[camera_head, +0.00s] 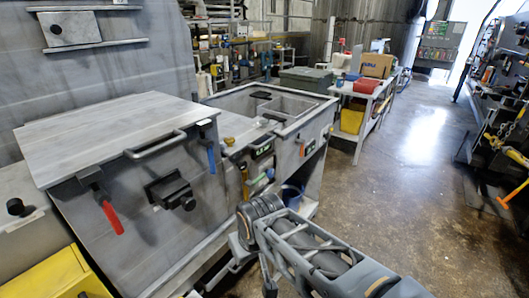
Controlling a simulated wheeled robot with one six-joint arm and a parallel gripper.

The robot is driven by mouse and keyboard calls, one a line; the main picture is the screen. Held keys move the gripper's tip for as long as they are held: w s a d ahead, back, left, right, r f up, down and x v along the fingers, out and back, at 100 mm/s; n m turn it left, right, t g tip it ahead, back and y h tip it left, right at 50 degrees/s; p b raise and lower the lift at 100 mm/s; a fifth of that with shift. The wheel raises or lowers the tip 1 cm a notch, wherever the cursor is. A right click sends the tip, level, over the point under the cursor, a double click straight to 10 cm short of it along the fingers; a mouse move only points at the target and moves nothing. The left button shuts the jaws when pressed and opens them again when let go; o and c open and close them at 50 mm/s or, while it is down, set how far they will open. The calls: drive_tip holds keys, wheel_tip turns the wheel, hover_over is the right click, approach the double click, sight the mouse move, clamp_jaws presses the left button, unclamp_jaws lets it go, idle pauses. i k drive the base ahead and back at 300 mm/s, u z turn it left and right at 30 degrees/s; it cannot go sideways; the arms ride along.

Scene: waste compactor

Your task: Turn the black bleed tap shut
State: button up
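A grey metal compactor has a closed flat lid (115,135) and a front panel (150,240). A black block with a round knob (172,190) sits on the middle of that panel. Another round black knob (15,206) sits on the grey part at the far left. I cannot tell for sure which black fitting is the bleed tap. My arm reaches in from the lower right, and its end (254,262) is low in front of the compactor, to the right of the black block and apart from it. The fingers are dark and partly hidden, so their opening is unclear.
A red lever (112,217) and a blue lever (211,158) hang on the compactor's front. A lid handle (156,144) juts out. A yellow box (50,277) stands lower left. A bench (362,92) stands behind. The floor (425,190) to the right is clear.

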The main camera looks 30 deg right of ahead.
sight(242, 165)
drive_tip(key=k, duration=1.2)
drive_tip(key=z, duration=0.75)
drive_tip(key=i, duration=1.6)
drive_tip(key=u, duration=0.8)
drive_tip(key=k, duration=0.25)
drive_tip(key=u, duration=0.75)
